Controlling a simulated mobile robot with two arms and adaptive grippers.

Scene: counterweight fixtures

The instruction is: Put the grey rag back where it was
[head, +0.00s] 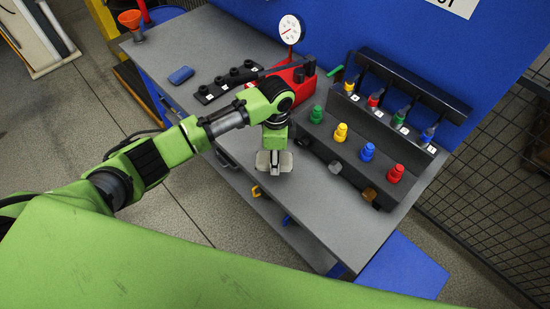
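A small pale grey piece (284,166), which looks like the grey rag, shows at the front edge of the grey workbench (222,57). My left gripper (274,162) points down at it, and the pale grey shows on both sides of the narrow fingers. The fingers line up with the view, so their gap is hidden. I cannot tell whether the rag is gripped or lies under the fingertips. My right gripper is not in view.
A dark rack (345,147) with several coloured knobs stands to the right. Behind my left arm are a red box (298,87), a dial gauge (290,29) and a black holed strip (212,92).

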